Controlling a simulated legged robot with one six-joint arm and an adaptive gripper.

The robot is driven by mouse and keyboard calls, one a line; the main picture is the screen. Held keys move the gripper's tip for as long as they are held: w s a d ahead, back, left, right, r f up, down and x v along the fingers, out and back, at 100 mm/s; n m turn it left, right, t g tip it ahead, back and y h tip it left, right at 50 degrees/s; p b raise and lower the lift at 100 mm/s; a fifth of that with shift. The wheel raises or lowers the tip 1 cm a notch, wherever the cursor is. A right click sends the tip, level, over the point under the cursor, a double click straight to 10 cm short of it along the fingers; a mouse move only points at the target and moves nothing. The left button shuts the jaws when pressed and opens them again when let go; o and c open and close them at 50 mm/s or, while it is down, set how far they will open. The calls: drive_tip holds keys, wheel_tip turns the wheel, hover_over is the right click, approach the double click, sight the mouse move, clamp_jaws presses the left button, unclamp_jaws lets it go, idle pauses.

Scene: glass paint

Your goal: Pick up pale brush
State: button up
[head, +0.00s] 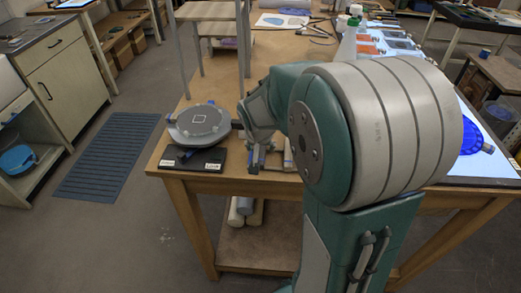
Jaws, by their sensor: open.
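My gripper (261,143) reaches down over the near edge of the wooden table, left of my large teal and grey arm joint. It is open, and I see nothing held in it. A small pale strip (289,160) lies just right of the fingers, partly hidden by my arm; I cannot tell whether it is the pale brush. Small narrow items (255,163) lie under the fingers at the table edge, too small to identify. Whether the fingers touch them is unclear.
A round grey turntable (199,121) and a black pad with two labels (193,160) stand left of my gripper. A wooden rack (208,12) rises behind. A white-green bottle (347,45) and colored glass pieces (398,44) are beyond my arm. A blue disc (470,136) lies right.

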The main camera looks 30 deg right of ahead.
drive_tip(key=shift+d, duration=0.3)
drive_tip(key=shift+a+f, duration=0.15)
drive_tip(key=shift+f, duration=0.1)
idle(0.4)
clamp_jaws()
